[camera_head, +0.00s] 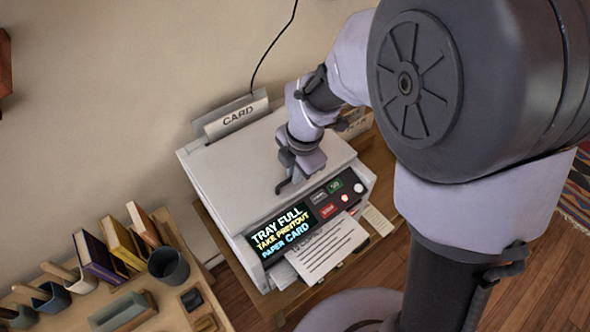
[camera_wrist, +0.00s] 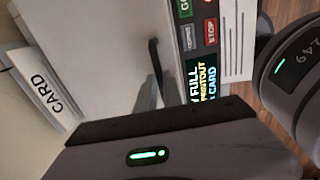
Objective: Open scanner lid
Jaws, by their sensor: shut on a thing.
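The scanner is a white printer-like machine with a flat pale lid (camera_head: 235,170) on top. The lid lies flat and looks closed. My gripper (camera_head: 286,184) is at the lid's front edge, just behind the control panel, shut on the lid's edge or a handle there. The control panel (camera_head: 310,215) reads "TRAY FULL, TAKE PRINTOUT, PAPER CARD".
A printed sheet (camera_head: 325,248) sticks out of the front. A "CARD" feeder (camera_head: 237,115) rises behind the lid, close to the wall. At the left, a wooden desk (camera_head: 188,232) holds several books, a dark cup (camera_head: 168,266) and trays. A black cable hangs on the wall.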

